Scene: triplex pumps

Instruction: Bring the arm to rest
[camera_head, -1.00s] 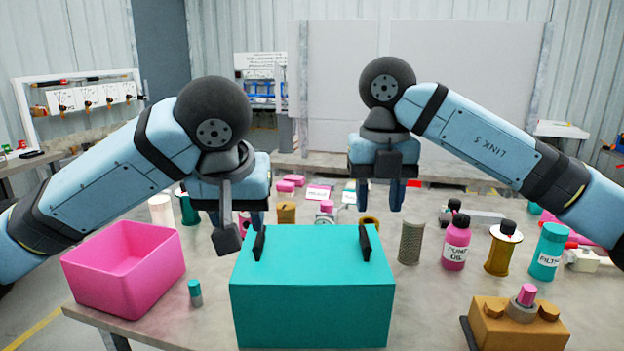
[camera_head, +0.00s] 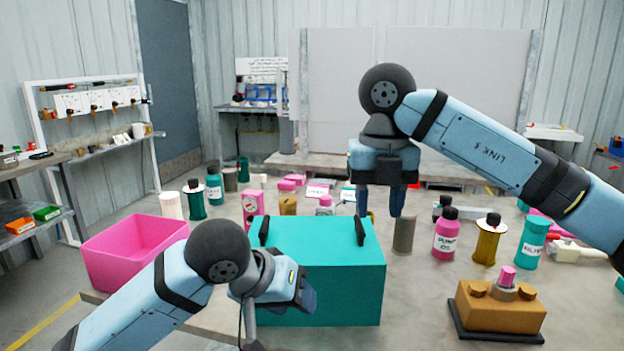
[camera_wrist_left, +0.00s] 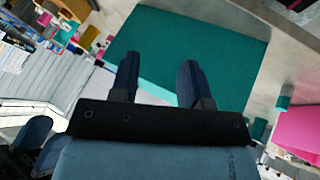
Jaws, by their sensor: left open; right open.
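My left arm comes in low from the left in the head view. Its gripper (camera_head: 306,299) is in front of the teal box (camera_head: 335,290) and partly turned away. In the left wrist view the left gripper (camera_wrist_left: 158,72) has its two fingers apart with nothing between them, and the teal box (camera_wrist_left: 200,45) lies beyond them. My right gripper (camera_head: 381,208) hangs fingers down above the table, behind the right part of the teal box. Its fingers are apart and hold nothing that I can see.
A pink bin (camera_head: 135,250) stands at the left, close to my left arm. Several small parts sit behind the box.

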